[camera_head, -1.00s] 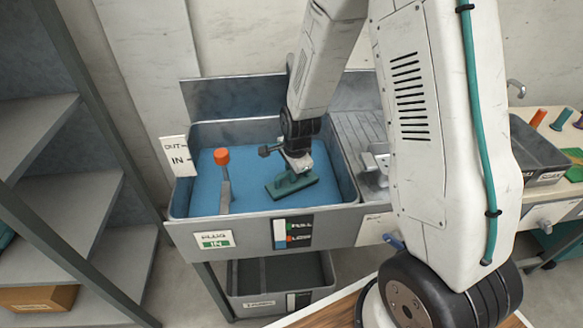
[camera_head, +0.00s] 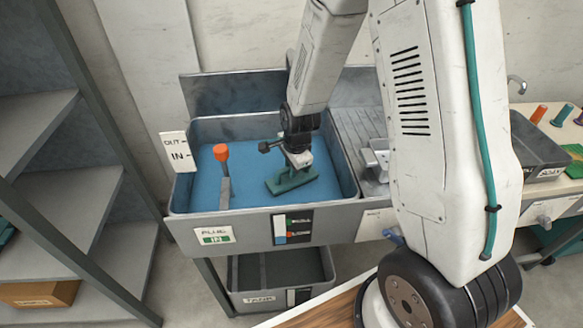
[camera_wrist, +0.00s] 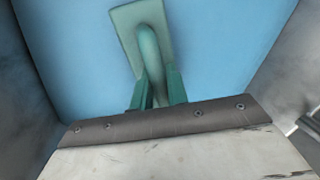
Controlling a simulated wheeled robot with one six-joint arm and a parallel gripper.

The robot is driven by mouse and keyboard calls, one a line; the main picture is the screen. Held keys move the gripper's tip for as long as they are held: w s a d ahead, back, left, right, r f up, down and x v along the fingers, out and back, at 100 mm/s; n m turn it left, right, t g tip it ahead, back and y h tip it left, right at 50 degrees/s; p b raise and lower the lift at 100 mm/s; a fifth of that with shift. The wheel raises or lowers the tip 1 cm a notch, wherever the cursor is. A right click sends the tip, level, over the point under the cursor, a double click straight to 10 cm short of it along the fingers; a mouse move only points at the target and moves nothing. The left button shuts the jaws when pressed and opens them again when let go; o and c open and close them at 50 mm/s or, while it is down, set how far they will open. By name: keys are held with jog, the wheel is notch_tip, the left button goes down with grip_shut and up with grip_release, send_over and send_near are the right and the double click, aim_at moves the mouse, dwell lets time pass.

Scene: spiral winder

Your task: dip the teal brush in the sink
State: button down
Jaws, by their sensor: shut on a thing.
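The teal brush (camera_head: 287,184) has a flat block and a raised handle. My gripper (camera_head: 298,160) is shut on its handle and holds it inside the sink (camera_head: 264,217), over or at the blue water (camera_head: 245,200). The brush (camera_wrist: 140,32) also shows in the wrist view, with my gripper's teal fingers (camera_wrist: 157,90) on either side of the handle. I cannot tell how deep the underside of the brush sits in the water.
An orange-topped plug lever (camera_head: 222,165) stands in the sink's left part, beside an OUT/IN sign (camera_head: 176,152). A ridged drainboard (camera_head: 355,130) adjoins on the right. A grey tank (camera_head: 275,290) is below. Shelving (camera_head: 75,215) stands at left.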

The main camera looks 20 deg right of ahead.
notch_tip(320, 180, up, 19)
dwell(1.5)
jog(key=shift+d, duration=0.1)
dwell(0.3)
